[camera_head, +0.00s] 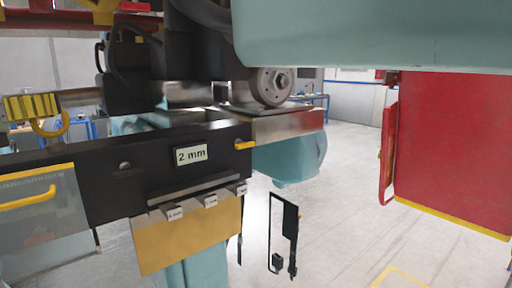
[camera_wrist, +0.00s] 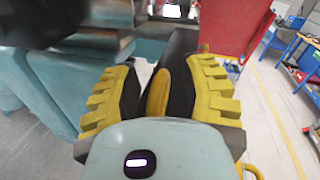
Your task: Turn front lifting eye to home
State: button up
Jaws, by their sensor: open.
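In the wrist view, my gripper (camera_wrist: 160,80) is open, its yellow ribbed fingers spread to left and right. A yellow rounded part (camera_wrist: 157,93) shows between the fingers, beside a dark bar; I cannot tell whether it is the lifting eye or whether a finger touches it. A small yellow hook-like part (camera_head: 245,145) sticks out at the right end of the black beam (camera_head: 120,172). I cannot tell which is the front lifting eye.
A plate reading "2 mm" (camera_head: 191,154) is on the beam, above a tan panel (camera_head: 190,235). A grey wheel (camera_head: 271,86) sits above. A red panel (camera_head: 450,150) stands at right, also in the wrist view (camera_wrist: 235,25). Pale floor (camera_head: 350,210) is open between them.

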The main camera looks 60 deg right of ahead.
jog(key=shift+s+r+n+t+p, duration=0.1)
jog(key=shift+r+n+t+p, duration=0.1)
jog(key=shift+n+t+p, duration=1.1)
jog(key=t+p, duration=0.2)
jog(key=p, duration=0.5)
jog(key=shift+r+n+t+y, duration=0.15)
jog(key=shift+n+t+y, duration=0.15)
jog(key=shift+n, duration=0.1)
jog(key=n+t+y+p, duration=0.1)
jog(key=t+p, duration=0.1)
jog(key=p, duration=0.6)
jog(key=n+t+y+p, duration=0.1)
jog(key=n+t+p, duration=0.1)
jog(key=p, duration=0.6)
jog(key=shift+t, duration=0.5)
